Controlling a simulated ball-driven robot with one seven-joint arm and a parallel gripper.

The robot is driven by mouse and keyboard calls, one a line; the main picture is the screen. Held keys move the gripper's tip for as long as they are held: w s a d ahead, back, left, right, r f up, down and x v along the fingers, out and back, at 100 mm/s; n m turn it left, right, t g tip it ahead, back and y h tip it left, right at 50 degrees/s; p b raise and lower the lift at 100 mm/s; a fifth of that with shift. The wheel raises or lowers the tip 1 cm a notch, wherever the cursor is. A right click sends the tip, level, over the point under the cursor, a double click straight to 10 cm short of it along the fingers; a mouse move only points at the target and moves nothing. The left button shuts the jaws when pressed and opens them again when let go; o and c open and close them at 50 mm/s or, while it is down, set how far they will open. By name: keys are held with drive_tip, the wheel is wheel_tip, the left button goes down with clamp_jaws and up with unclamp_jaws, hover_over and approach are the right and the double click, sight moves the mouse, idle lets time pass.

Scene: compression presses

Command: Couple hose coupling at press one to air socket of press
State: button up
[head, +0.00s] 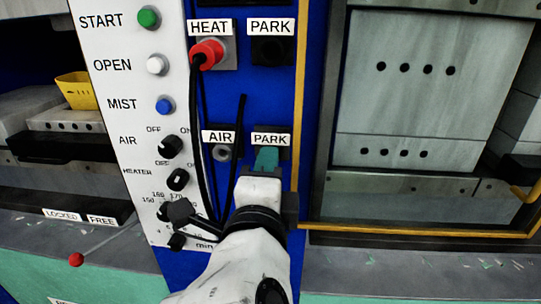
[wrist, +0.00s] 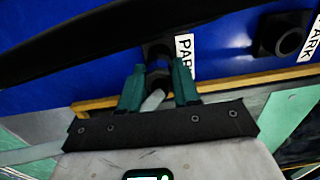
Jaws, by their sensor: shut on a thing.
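My gripper (head: 266,157), with teal fingers, is at the lower PARK holder on the blue press panel. In the wrist view the fingers (wrist: 158,68) are shut on the hose coupling (wrist: 157,80), a dark and grey piece lying between them. In the head view the gripper hides the coupling. The air socket (head: 222,153), a round grey fitting under the AIR label, is just left of my gripper and looks empty. I cannot tell whether the coupling still touches the PARK holder.
A red plug (head: 207,53) sits in the HEAT socket, and its black cable (head: 196,130) hangs down left of the air socket. The upper PARK holder (head: 271,50) is empty. A white control panel (head: 128,110) with buttons and knobs is at left. A black hose (wrist: 90,40) crosses the wrist view.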

drive_tip(key=shift+s+b, duration=0.75)
drive_tip(key=shift+s, duration=1)
clamp_jaws()
drive_tip(key=s+b, duration=0.1)
drive_tip(key=s, duration=0.3)
drive_tip(key=shift+a, duration=0.1)
idle(0.5)
